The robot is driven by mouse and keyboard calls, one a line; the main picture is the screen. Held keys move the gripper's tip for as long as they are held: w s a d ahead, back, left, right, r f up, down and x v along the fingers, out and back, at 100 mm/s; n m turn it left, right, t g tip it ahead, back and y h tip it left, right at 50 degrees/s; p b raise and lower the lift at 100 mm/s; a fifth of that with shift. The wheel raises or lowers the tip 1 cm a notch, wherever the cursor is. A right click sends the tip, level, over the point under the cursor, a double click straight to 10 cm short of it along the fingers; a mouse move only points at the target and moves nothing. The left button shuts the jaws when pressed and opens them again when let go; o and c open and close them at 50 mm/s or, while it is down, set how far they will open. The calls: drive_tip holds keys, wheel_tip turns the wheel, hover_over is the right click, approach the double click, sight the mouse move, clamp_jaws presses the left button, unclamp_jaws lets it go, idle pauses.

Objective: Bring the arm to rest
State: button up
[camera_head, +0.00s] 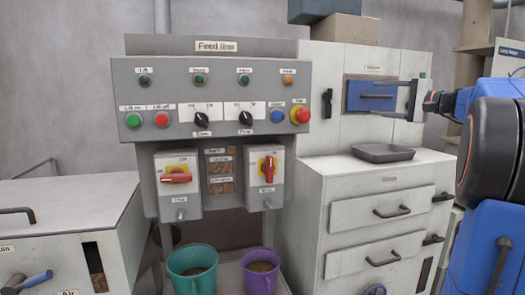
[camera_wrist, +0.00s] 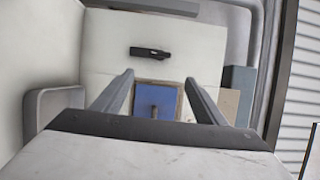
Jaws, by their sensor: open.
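My gripper (camera_head: 390,100) is at the right in the head view, at the end of my blue and black arm. It is in front of the grey cabinet (camera_head: 345,130), facing a blue panel (camera_head: 360,88) with a dark handle. In the wrist view my gripper (camera_wrist: 159,78) has its two grey fingers spread wide. The blue panel (camera_wrist: 145,90) and its handle (camera_wrist: 154,112) show between the fingers. Nothing is held. I cannot tell how far the fingertips are from the panel.
A dark tray (camera_head: 383,153) lies on the drawer unit (camera_head: 350,220) below my gripper. A black handle (camera_head: 327,103) juts from the cabinet to the left. The Feed line control panel (camera_head: 215,80) stands further left, with teal (camera_head: 192,270) and purple (camera_head: 261,275) cups below.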

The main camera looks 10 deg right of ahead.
drive_tip(key=s+a+f+n+g, duration=0.1)
drive_tip(key=a+f+g, duration=0.1)
drive_tip(key=a+f, duration=0.45)
drive_tip(key=s+a+f+n+g, duration=0.1)
drive_tip(key=s+a+f+g, duration=0.15)
drive_tip(key=a, duration=0.65)
drive_tip(key=s+a+f+n+g+h, duration=0.1)
drive_tip(key=s+a+f+n+g, duration=0.25)
drive_tip(key=s+a+f, duration=0.75)
drive_tip(key=s+a+f+n+g+h, duration=0.1)
drive_tip(key=s+a+f+n+h, duration=0.1)
drive_tip(key=s+f, duration=0.8)
drive_tip(key=s+a+f+n+g+h, duration=0.2)
drive_tip(key=s+f+n+h, duration=0.2)
drive_tip(key=s+f, duration=0.7)
wheel_tip(320, 180, down, 4)
drive_tip(key=shift+s+a+r+n+g, duration=0.2)
drive_tip(key=shift+a+n+g, duration=0.1)
drive_tip(key=shift+n, duration=0.55)
